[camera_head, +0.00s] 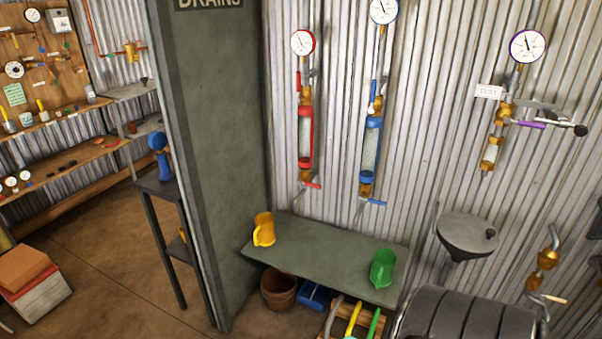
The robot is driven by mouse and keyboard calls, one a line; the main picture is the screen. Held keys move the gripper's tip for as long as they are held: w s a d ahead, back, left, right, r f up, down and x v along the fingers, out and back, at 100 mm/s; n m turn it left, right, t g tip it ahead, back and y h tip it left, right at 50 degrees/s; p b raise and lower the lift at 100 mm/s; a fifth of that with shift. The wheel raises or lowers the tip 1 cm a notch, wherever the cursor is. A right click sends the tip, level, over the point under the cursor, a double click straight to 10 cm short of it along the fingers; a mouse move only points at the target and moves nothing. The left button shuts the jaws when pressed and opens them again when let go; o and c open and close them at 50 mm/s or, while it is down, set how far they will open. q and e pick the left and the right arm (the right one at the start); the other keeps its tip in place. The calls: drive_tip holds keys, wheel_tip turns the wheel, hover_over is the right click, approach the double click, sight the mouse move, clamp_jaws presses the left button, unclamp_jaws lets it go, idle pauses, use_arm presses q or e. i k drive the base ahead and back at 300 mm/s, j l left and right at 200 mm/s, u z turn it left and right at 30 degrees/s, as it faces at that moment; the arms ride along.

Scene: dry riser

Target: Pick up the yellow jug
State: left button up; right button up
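The yellow jug (264,229) stands upright on the left part of a grey-green bench (318,252), close to the green partition. Its handle side is turned to the lower left. A green jug (382,269) stands on the right part of the same bench, clear of the yellow one. Neither of my grippers shows in the head view.
A tall green partition (222,150) rises just left of the bench. Red and blue gauge assemblies hang on the corrugated wall above it. Below are a brown pot (278,290) and a blue box (315,294). A dark drum (465,318) stands at lower right. The floor at left is partly open.

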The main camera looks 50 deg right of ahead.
sight(265, 235)
drive_tip(key=z, duration=1.35)
drive_tip(key=i, duration=0.1)
